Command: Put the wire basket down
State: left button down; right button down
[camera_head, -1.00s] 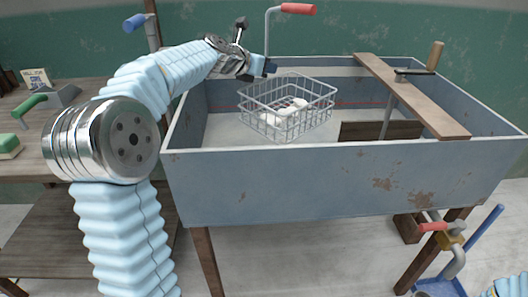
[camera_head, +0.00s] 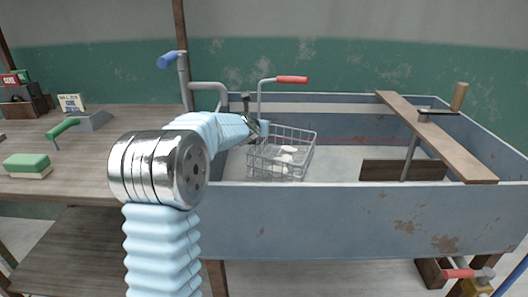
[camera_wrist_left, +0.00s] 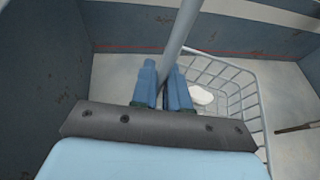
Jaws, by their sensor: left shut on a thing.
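The wire basket (camera_head: 262,160) is a grey wire frame with pale lumps (camera_head: 289,152) inside. It is inside the left part of the blue-grey trough (camera_head: 350,215), behind the front wall. My left gripper (camera_head: 262,128) is at the basket's back left rim. In the left wrist view the two blue fingers (camera_wrist_left: 164,88) are close together over the basket's rim, and the basket (camera_wrist_left: 250,105) spreads to the right with one white lump (camera_wrist_left: 201,95) showing. The trough's front wall hides the basket's underside in the head view, so I cannot tell if it touches the floor. My right gripper is not in view.
A red-handled tap (camera_head: 292,79) rises behind the basket, and its pipe crosses close to my fingers in the wrist view. A wooden plank (camera_head: 440,140) spans the trough's right side. A wooden bench (camera_head: 70,150) with a green brush (camera_head: 27,162) stands left.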

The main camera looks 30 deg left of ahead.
aim_at(260, 142)
pick_arm(q)
jog(key=shift+a+f, duration=0.1)
jog(key=shift+f, duration=0.35)
notch_tip(260, 142, down, 5)
jog(key=shift+b, duration=0.9)
jog(key=c, duration=1.1)
grip_release()
jog(key=p+v, duration=0.1)
jog(key=v, duration=0.5)
jog(key=shift+r, duration=0.2)
jog(key=shift+s+d+p, duration=0.3)
jog(key=shift+s+d, duration=0.05)
jog(key=shift+s, duration=0.3)
